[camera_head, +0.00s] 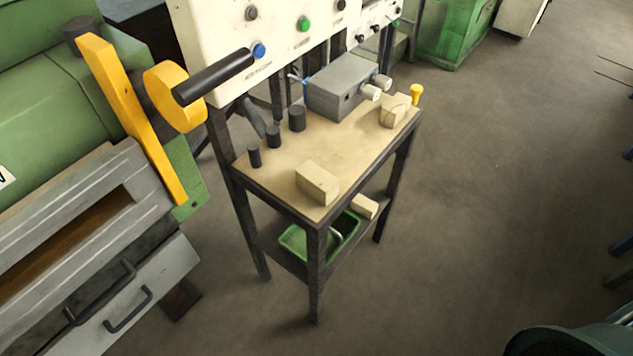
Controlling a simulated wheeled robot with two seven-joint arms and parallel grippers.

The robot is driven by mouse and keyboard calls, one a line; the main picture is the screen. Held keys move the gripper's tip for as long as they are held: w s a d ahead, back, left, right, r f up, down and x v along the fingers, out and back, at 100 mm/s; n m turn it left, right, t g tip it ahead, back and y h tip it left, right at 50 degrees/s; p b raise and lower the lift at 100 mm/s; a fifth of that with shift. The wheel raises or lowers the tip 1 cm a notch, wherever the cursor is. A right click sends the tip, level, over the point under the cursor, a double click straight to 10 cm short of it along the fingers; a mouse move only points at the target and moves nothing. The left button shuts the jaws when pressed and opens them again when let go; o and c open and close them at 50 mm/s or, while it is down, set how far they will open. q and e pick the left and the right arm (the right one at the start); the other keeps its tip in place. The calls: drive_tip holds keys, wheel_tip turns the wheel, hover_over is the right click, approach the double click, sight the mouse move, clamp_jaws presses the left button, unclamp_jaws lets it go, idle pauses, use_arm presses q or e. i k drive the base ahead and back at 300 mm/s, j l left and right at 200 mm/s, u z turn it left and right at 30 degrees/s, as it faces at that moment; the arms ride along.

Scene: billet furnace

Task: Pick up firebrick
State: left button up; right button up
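Several pale beige blocks look like firebricks. One firebrick (317,184) lies near the front corner of the small table (275,173). A second beige block (394,111) sits at the table's right back end and has a dark line or wire over it. A third beige block (364,207) is lower down, on the shelf under the tabletop, and is partly hidden by the table. Neither of my grippers is in view.
A green bin (293,243) is on the shelf. A furnace (80,240) with a yellow lever (130,118) stands left.

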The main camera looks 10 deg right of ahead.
sight(322, 185)
drive_tip(key=l+u, duration=0.1)
drive_tip(key=u, duration=0.35)
drive_tip(key=i+l+u, duration=0.1)
drive_tip(key=u, duration=0.4)
drive_tip(key=l+u, duration=0.3)
drive_tip(key=l, duration=0.25)
drive_tip(key=l+u, duration=0.3)
drive_tip(key=l, duration=0.2)
drive_tip(key=k+l+u, duration=0.15)
drive_tip(key=l+u, duration=0.15)
drive_tip(key=l, duration=0.2)
drive_tip(key=k+l, duration=0.1)
drive_tip(key=l, duration=0.3)
drive_tip(key=k+l, duration=0.1)
drive_tip(key=l, duration=0.3)
drive_tip(key=k+l+u, duration=0.1)
drive_tip(key=l, duration=0.35)
drive_tip(key=k+l, duration=0.1)
drive_tip(key=l, duration=0.3)
drive_tip(key=k+l, duration=0.1)
drive_tip(key=l, duration=0.3)
drive_tip(key=u, duration=0.05)
